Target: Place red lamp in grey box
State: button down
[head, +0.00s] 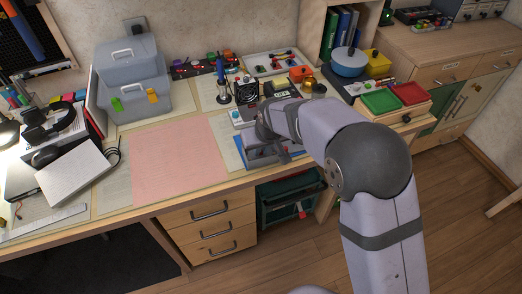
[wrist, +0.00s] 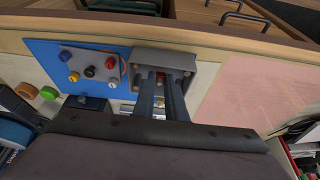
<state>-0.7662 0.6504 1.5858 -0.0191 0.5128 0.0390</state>
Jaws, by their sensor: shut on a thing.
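The grey box (head: 262,154) sits near the desk's front edge in the head view, partly hidden by my arm. It also shows in the wrist view (wrist: 188,55), open side up. My gripper (wrist: 160,82) reaches down with its two fingers at the box's opening. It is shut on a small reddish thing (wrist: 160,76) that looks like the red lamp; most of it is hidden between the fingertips. I cannot tell whether it touches the box floor.
A pink mat (head: 178,160) leaves clear room. A blue soldering iron stand (head: 222,95) and a grey toolbox (head: 135,75) stand farther back.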

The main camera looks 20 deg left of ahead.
jog(key=shift+f, duration=0.7)
jog(key=shift+f, duration=0.25)
jog(key=c, duration=1.8)
grip_release()
jog(key=shift+r, duration=0.15)
jog(key=shift+r, duration=0.15)
jog(key=v, duration=1.2)
jog(key=shift+b, duration=0.4)
